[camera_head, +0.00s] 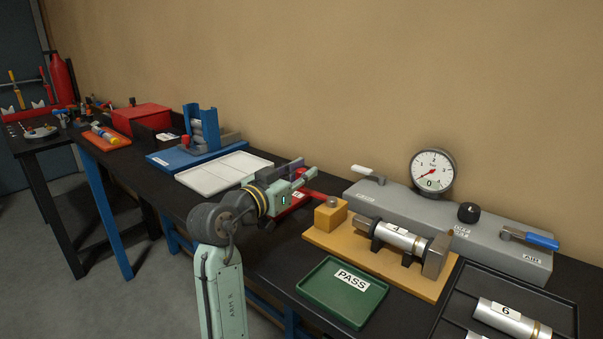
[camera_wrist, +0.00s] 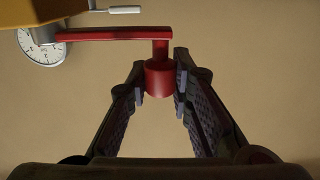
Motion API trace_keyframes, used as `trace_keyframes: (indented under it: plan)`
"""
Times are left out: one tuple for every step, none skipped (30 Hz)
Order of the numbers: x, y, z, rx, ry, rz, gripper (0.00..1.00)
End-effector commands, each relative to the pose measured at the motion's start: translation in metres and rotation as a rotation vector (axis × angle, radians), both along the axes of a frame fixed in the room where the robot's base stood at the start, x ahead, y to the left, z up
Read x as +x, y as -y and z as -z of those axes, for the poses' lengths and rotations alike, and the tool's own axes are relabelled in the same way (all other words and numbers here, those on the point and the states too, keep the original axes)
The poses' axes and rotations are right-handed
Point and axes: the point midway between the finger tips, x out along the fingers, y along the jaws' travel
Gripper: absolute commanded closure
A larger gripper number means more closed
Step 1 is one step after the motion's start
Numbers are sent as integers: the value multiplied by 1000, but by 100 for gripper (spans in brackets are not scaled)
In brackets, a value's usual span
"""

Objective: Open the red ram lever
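The red ram lever (camera_wrist: 110,36) shows in the wrist view as a red bar running right from a grey mount. Its right end bears a red round knob (camera_wrist: 160,78). My gripper (camera_wrist: 160,85) has one finger on each side of this knob, with the fingertips very near its sides. I cannot tell whether the pads press on it.
Right of my gripper are a yellow block (camera_head: 329,214), a grey gauge bench (camera_head: 490,245) with a dial (camera_head: 432,171), and a green PASS tray (camera_head: 330,303). To the left are a white tray (camera_head: 215,177) and a blue fixture (camera_head: 172,161). A yellow body (camera_wrist: 50,10) fills the wrist view's upper left.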

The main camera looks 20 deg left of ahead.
Motion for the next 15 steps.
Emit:
trace_keyframes:
  plan:
    - [0, 0, 0, 0, 0, 0, 85]
    - [0, 0, 0, 0, 0, 0, 87]
    - [0, 0, 0, 0, 0, 0, 90]
    - [0, 0, 0, 0, 0, 0, 92]
    - [0, 0, 0, 0, 0, 0, 94]
    - [0, 0, 0, 0, 0, 0, 97]
    - [0, 0, 0, 0, 0, 0, 99]
    - [0, 0, 0, 0, 0, 0, 100]
    - [0, 0, 0, 0, 0, 0, 100]
    - [0, 0, 0, 0, 0, 0, 100]
    - [0, 0, 0, 0, 0, 0, 100]
    - [0, 0, 0, 0, 0, 0, 100]
    - [0, 0, 0, 0, 0, 0, 100]
    - [0, 0, 0, 0, 0, 0, 100]
    - [0, 0, 0, 0, 0, 1, 100]
